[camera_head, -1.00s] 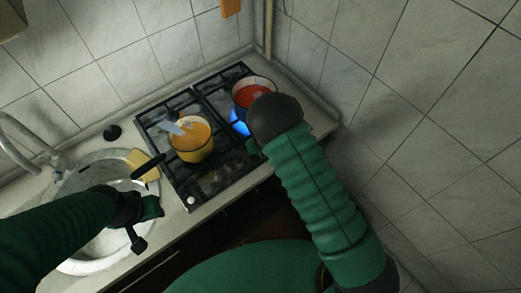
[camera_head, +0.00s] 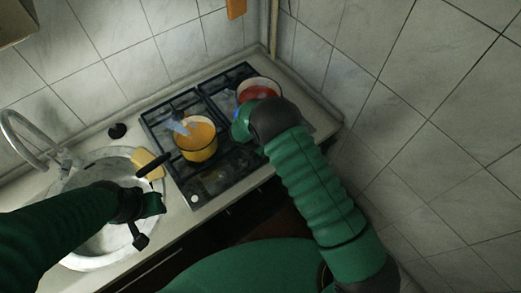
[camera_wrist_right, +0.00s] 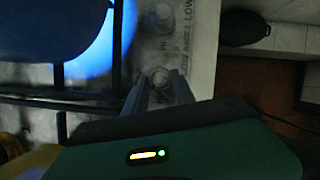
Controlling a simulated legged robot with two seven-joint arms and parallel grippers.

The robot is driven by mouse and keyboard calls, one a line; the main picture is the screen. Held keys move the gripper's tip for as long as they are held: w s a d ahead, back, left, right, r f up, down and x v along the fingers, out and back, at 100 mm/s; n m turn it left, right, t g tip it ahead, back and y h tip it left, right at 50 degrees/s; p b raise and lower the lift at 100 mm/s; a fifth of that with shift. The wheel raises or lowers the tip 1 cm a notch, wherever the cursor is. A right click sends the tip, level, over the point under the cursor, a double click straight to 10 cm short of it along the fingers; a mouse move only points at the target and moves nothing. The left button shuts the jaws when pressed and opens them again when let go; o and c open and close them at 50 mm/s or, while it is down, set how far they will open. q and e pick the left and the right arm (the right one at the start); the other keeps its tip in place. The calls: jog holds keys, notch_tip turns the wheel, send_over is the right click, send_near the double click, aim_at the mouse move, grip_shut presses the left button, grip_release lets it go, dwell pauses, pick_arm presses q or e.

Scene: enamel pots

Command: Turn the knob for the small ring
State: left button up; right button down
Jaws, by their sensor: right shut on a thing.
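In the right wrist view my right gripper (camera_wrist_right: 160,92) reaches to the stove's front strip. Its two fingers are shut on a round knob (camera_wrist_right: 160,76), which is partly hidden between them. A blue flame (camera_wrist_right: 98,50) glows to the left of the fingers. In the head view the right hand is largely hidden by my green arm. The black stove (camera_head: 215,178) carries a yellow pot (camera_head: 198,152) and a pot with red contents (camera_head: 256,90). A small white knob (camera_head: 194,199) shows at its front left corner. My left gripper (camera_head: 148,220) is over the sink's right side, away from the stove.
A round steel sink (camera_head: 92,250) with a tap (camera_head: 22,120) is left of the stove. A yellow sponge (camera_head: 147,163) lies on its edge, near a dark handle (camera_head: 153,162). Tiled walls close off the back and right.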

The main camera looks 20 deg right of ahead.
jog(key=m+b, duration=0.1)
jog(key=m, duration=0.1)
jog(key=w+m+g+b, duration=0.1)
jog(key=shift+d+m+h+b, duration=0.15)
jog(key=shift+m+h+b, duration=0.15)
jog(key=shift+m+h, duration=0.1)
jog(key=m+g+b, duration=0.1)
jog(key=m+b, duration=0.2)
jog(key=shift+g, duration=0.3)
jog(key=m+b, duration=0.1)
jog(key=m+g+b, duration=0.1)
jog(key=m, duration=0.1)
jog(key=shift+w+d+m, duration=0.15)
jog(key=shift+m, duration=0.15)
jog(key=shift+r+m+g+b, duration=0.1)
jog(key=shift+m+g+b, duration=0.3)
jog(key=shift+m+b, duration=0.35)
jog(key=c, duration=1.2)
grip_release()
jog(key=shift+o, duration=0.8)
